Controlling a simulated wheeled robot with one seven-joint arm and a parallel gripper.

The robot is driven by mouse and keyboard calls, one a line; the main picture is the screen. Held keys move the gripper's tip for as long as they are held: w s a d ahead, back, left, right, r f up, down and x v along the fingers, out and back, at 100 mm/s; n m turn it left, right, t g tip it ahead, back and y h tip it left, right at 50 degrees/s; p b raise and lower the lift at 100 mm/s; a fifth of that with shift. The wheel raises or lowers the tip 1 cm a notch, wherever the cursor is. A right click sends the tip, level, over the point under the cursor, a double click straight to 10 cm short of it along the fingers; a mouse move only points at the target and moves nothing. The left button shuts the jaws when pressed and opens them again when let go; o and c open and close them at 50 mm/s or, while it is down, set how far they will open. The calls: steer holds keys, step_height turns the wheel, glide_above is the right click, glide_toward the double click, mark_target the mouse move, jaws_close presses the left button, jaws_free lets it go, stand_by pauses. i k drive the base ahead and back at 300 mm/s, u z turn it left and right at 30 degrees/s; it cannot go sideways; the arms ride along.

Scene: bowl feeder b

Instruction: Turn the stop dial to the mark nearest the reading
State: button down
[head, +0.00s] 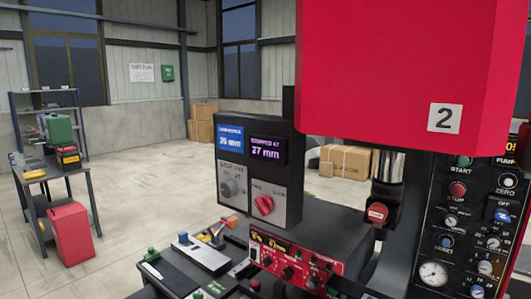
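A dark control box (285,130) with a grey lower plate stands mid-view on the machine. Its left blue screen (230,139) shows a small reading in mm that looks like 29, but I cannot be sure. Its right screen (266,150) appears to read "STOPPED AT 27 mm". Below are a grey dial (230,188) on the left and a red knob (264,205) on the right. The marks around them are too small to read, and I cannot tell for certain which one is the stop dial. My gripper is not in view.
A large red machine head (400,60) marked "2" overhangs right of the box, above a shiny ram (387,168). A black panel (470,215) with buttons and gauges stands at right. A red control strip (296,258) lies below. Open floor lies left, near a bench (60,172).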

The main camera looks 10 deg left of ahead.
mark_target(228, 188)
steer(key=z, duration=0.1)
steer(key=k, duration=0.35)
steer(key=u, duration=1.2)
steer(key=i, duration=0.75)
steer(key=u, duration=0.75)
